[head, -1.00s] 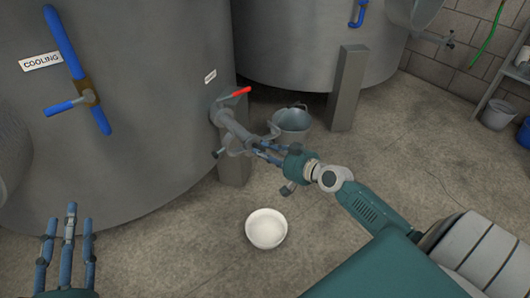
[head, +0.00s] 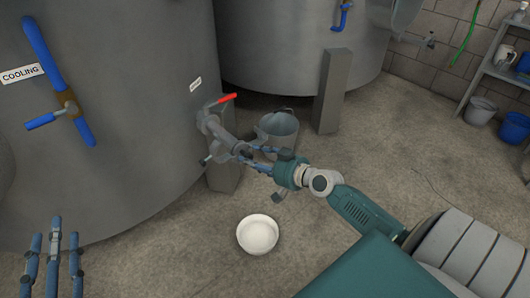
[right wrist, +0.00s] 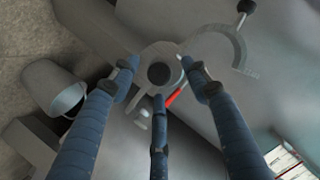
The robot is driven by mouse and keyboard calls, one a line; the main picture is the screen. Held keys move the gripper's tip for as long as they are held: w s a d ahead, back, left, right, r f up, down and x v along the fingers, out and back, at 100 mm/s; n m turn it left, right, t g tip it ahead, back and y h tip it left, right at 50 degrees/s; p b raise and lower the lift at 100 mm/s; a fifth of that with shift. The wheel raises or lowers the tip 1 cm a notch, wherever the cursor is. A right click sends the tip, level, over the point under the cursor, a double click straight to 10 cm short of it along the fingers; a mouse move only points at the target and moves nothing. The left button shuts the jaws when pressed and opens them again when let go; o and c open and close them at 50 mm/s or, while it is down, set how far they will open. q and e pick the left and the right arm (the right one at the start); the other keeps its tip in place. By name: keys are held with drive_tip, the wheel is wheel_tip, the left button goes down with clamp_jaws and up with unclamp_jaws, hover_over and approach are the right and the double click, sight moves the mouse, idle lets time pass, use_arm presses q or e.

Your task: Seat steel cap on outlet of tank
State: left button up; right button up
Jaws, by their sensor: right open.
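The tank's outlet (head: 216,130) is a grey pipe low on the large steel tank (head: 120,130), below a red-handled valve (head: 227,98). My right gripper (head: 240,152) is at the outlet's free end. In the right wrist view its fingers (right wrist: 160,78) are open and spread around the outlet's round end (right wrist: 148,62), which has a dark round centre. I cannot tell whether that centre is an open bore or the steel cap. A curved clamp half (right wrist: 222,38) with a black knob hangs open beside it. My left gripper (head: 54,236) is open and empty at lower left.
A grey post (head: 222,177) stands beneath the outlet. A metal bucket (head: 279,128) is behind my right gripper, and a white bowl (head: 257,235) lies on the floor in front. A shelf (head: 496,72) and more buckets are at far right. Floor around the bowl is clear.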

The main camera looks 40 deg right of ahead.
drive_tip(key=v, duration=1.1)
drive_tip(key=shift+s+a, duration=0.1)
drive_tip(key=shift+s, duration=0.05)
